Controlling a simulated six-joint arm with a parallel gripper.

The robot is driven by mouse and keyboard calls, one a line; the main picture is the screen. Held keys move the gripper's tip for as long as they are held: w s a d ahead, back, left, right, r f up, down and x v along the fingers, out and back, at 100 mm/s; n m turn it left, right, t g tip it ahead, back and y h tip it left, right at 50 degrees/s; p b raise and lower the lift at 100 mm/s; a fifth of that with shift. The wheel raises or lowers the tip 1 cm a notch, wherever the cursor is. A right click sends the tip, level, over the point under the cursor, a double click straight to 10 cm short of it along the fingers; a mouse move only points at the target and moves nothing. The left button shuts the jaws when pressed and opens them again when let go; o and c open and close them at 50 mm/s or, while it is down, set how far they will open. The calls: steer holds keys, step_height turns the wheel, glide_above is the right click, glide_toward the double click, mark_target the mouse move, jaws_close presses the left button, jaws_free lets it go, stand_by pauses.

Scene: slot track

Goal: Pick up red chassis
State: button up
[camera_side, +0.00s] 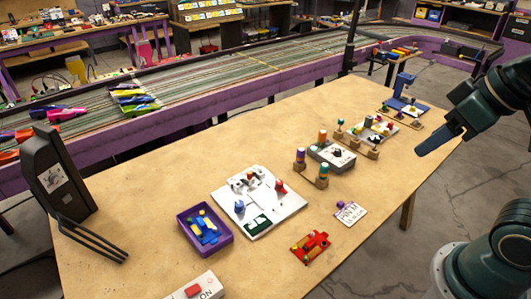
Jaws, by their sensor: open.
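The red chassis (311,246) lies flat on the front part of the wooden table, with small yellow and green bits showing on it. My gripper (424,148) is at the upper right, raised above the table's right edge, well away from the chassis. It is open, with a long blue finger showing; nothing is seen held in it. Nothing covers the chassis.
A purple tray (229,248) with a blue chassis (204,229) and a white board (294,199) stand left of the red chassis. A small white card (351,213) lies right of it. A white box with a red button (194,291) sits at the front edge.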

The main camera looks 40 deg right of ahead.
steer(key=shift+c, duration=1.1)
steer(key=n+g, duration=0.6)
steer(key=n, duration=1.2)
glide_above(310, 242)
step_height(310, 242, down, 23)
steer(key=shift+f, duration=0.1)
steer(key=shift+f, duration=4.2)
steer(key=shift+f, duration=0.15)
